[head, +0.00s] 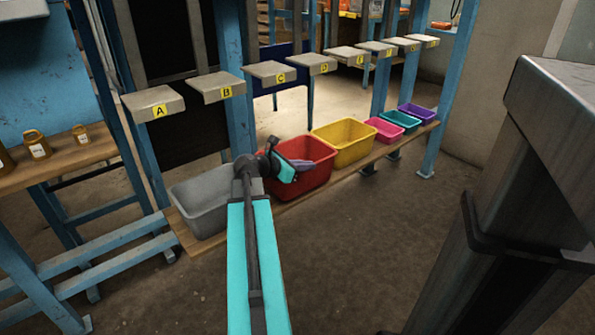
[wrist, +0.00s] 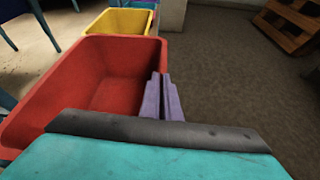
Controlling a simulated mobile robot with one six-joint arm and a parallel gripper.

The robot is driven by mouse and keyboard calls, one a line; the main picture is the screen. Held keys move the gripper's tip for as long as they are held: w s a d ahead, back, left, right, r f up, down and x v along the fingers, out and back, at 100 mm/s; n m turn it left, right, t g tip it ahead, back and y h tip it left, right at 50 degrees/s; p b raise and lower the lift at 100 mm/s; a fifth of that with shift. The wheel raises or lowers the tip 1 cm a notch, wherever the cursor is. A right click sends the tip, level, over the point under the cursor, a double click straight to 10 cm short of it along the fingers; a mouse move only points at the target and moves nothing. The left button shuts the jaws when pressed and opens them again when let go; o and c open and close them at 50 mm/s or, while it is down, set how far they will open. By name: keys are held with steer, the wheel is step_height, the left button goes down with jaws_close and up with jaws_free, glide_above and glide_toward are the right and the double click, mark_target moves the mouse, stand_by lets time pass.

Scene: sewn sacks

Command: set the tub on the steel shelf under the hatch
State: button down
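Several open tubs stand in a row on a low plank: a grey tub (head: 205,200), a red tub (head: 315,172), a yellow tub (head: 345,138), a pink tub (head: 384,130), a teal tub (head: 401,120) and a purple tub (head: 417,113). I cannot tell which one the task means. No steel shelf under a hatch can be made out. My gripper (head: 303,164) is over the red tub. In the wrist view its two purple fingers (wrist: 166,100) lie close together with nothing seen between them, beside the right wall of the red tub (wrist: 90,85).
Amber jars (head: 38,147) stand on a wooden shelf (head: 65,155) at left. A large dark metal bin (head: 510,210) fills the right. The floor between is clear. A wooden pallet (wrist: 292,22) lies beyond.

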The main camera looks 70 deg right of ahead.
steer(key=shift+w+d, duration=0.6)
steer(key=shift+w, duration=0.35)
steer(key=shift+w+d+f+b, duration=0.35)
steer(key=shift+w+f+b, duration=0.2)
steer(key=shift+f, duration=0.25)
steer(key=shift+w+d+f+b, duration=0.35)
steer(key=shift+w+f+b, duration=0.15)
steer(key=shift+f, duration=0.25)
steer(key=c, duration=2)
jaws_free()
steer(key=shift+f, duration=0.1)
